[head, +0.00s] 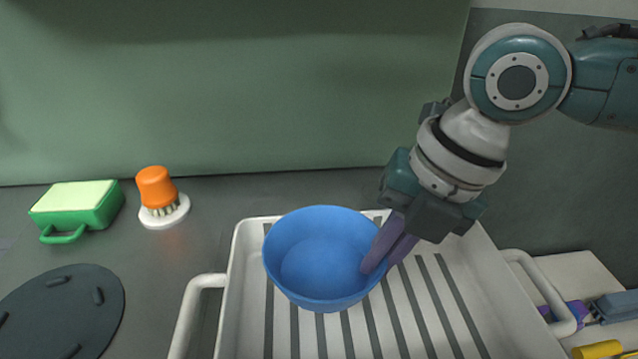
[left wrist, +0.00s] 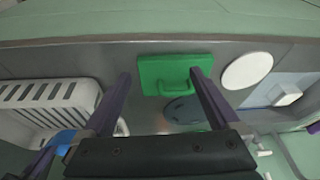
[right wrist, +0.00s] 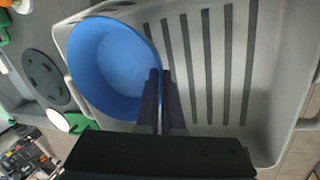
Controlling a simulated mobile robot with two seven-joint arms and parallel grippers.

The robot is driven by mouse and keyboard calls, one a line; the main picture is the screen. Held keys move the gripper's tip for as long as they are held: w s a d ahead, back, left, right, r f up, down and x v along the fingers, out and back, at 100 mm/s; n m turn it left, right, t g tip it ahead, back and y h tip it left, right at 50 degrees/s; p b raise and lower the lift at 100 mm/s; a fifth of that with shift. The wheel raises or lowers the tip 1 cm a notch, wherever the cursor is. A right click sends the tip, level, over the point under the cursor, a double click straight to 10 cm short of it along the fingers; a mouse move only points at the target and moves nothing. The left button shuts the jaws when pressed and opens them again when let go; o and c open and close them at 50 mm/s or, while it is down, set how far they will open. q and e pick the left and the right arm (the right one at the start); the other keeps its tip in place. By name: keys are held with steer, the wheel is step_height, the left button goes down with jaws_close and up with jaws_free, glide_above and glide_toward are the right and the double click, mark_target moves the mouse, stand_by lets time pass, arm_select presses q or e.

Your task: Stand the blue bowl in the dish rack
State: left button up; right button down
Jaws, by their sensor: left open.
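The blue bowl (head: 312,262) is over the left part of the white dish rack (head: 492,262), open side up toward the head camera. It also shows in the right wrist view (right wrist: 108,65). My right gripper (head: 383,266) is shut on the bowl's right rim, one finger inside and one outside. The same gripper shows in the right wrist view (right wrist: 160,95). I cannot tell whether the bowl touches the rack floor, whose dark slots show beside it. My left gripper (left wrist: 162,78) is open and empty in its wrist view and is outside the head view.
Left of the rack are a green box-shaped holder (head: 80,208) with a pale top, an orange-handled brush (head: 156,190) on a white base, and a dark round mat (head: 62,310). Yellow and purple items (head: 598,349) lie at right. A green wall closes the back.

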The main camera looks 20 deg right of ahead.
mark_target(364, 300)
step_height(364, 300, down, 5)
steer(key=shift+r+b, duration=0.1)
steer(key=shift+b, duration=0.3)
steer(key=shift+f, duration=0.25)
steer(key=c, duration=1.1)
jaws_free()
steer(key=shift+r, duration=0.1)
steer(key=shift+o, duration=0.2)
